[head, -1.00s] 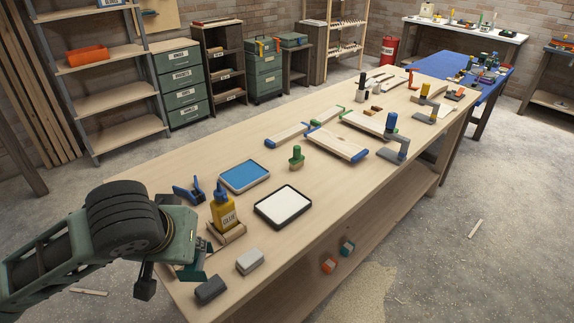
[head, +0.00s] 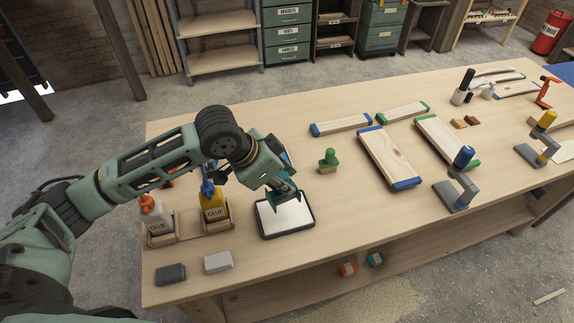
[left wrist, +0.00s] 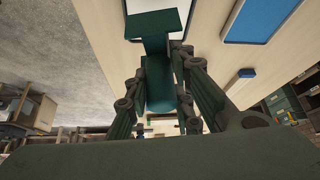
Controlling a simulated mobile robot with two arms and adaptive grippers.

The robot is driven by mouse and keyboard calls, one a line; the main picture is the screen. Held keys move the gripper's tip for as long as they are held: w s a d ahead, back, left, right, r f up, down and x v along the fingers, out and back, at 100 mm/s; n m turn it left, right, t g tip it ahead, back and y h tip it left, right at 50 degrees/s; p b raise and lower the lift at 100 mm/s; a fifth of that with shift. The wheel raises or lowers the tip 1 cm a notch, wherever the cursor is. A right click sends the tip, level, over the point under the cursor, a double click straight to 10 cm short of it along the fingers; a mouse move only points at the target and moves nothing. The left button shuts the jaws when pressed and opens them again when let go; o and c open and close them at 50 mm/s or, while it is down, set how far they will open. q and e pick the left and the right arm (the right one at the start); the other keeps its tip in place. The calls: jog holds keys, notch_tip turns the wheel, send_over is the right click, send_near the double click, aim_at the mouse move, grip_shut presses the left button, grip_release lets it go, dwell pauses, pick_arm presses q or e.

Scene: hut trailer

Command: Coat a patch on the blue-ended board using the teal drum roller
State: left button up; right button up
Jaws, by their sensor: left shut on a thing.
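My left gripper (head: 284,186) is over the white tray (head: 262,233) and shut on the teal drum roller (head: 285,195). In the left wrist view the roller (left wrist: 158,88) sits between the fingers (left wrist: 167,92). Its lower end is at the tray's far part; I cannot tell whether it touches. A wide board with blue ends (head: 390,158) lies on the bench to the right. A narrower blue-ended board (head: 341,125) lies behind it. My right gripper is not in view.
Green-ended boards (head: 404,112) lie beyond. A green-handled block (head: 328,161) stands between tray and boards. Glue bottles (head: 214,206) stand left of the tray. A blue-handled clamp (head: 462,178) is at the right. A blue tray (left wrist: 262,18) shows in the left wrist view.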

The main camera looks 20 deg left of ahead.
aim_at(284, 194)
pick_arm(q)
jog(key=shift+w+a+f+m+h+p, duration=0.1)
jog(key=shift+w+m+h+p, duration=0.3)
jog(key=shift+m, duration=0.4)
jog(key=shift+f+g, duration=0.15)
jog(key=shift+g, duration=0.15)
jog(key=shift+f, duration=0.15)
jog(key=shift+w+f+b, duration=0.1)
jog(key=shift+f+b, duration=0.1)
jog(key=shift+b, duration=0.1)
notch_tip(284, 194, down, 5)
jog(key=b, duration=0.6)
jog(key=shift+f+b, duration=0.2)
jog(key=shift+b, duration=0.25)
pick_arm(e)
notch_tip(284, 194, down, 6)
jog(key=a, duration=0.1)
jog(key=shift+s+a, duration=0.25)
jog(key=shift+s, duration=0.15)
pick_arm(q)
jog(key=shift+f, duration=0.1)
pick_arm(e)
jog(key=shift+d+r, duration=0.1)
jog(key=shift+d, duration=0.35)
